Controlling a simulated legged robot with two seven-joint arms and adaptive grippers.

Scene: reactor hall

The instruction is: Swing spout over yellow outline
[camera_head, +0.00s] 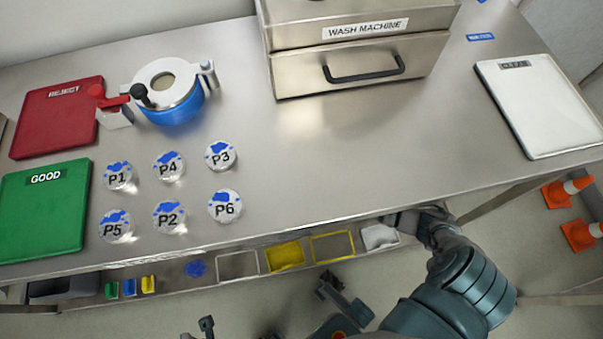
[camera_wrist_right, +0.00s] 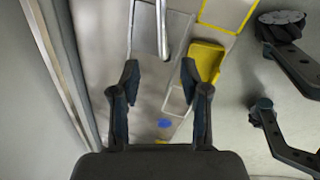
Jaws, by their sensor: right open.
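In the right wrist view a silver rod-like piece (camera_wrist_right: 162,28), which may be the spout, runs down from the top edge, ahead of my fingers. I cannot tell its full shape; the head view does not show it clearly. The yellow outline (camera_head: 333,246) is an empty yellow frame on the lower shelf, right of a filled yellow tray (camera_head: 285,255). Part of the outline also shows at the top of the wrist view (camera_wrist_right: 228,12). My right gripper (camera_head: 392,218) is at the table's front edge, above a white tray. Its fingers (camera_wrist_right: 160,80) are apart and empty.
The white tray (camera_head: 380,237) and a white outline (camera_head: 238,266) lie on the lower shelf. The table (camera_head: 340,150) overhangs this shelf. A wash machine (camera_head: 360,62) stands at the back; several labelled round parts are at left. Orange cones (camera_head: 567,191) stand at the right.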

